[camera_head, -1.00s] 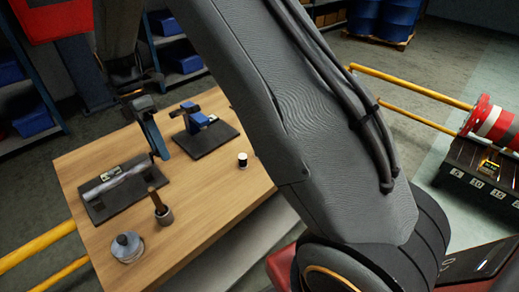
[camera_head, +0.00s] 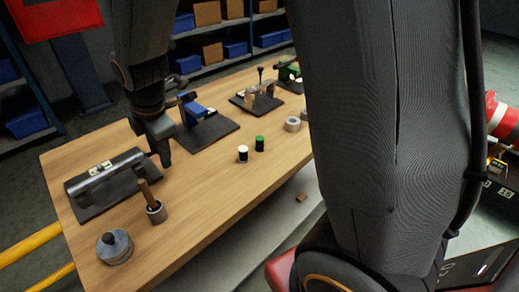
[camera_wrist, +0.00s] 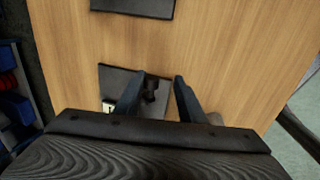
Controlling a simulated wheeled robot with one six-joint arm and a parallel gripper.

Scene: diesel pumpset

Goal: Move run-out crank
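A grey shaft (camera_head: 100,173) lies across a dark plate (camera_head: 88,212) at the left of the wooden table, with a cream marking on its fixture. My gripper (camera_head: 166,158) is low over the right end of this fixture in the head view. In the wrist view my gripper (camera_wrist: 157,85) is open, its two blue-grey fingers apart. A small dark part (camera_wrist: 151,90), which looks like the run-out crank, stands between the fingers over the dark plate (camera_wrist: 113,78). I cannot tell whether the fingers touch it. My gripper hides this part in the head view.
A cup with a brown handle (camera_head: 154,212) and a round grey weight (camera_head: 114,246) stand in front of the fixture. A blue device (camera_head: 197,110) on its own plate is to the right. White-topped (camera_head: 243,153) and green-topped (camera_head: 260,143) cylinders stand near the middle.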

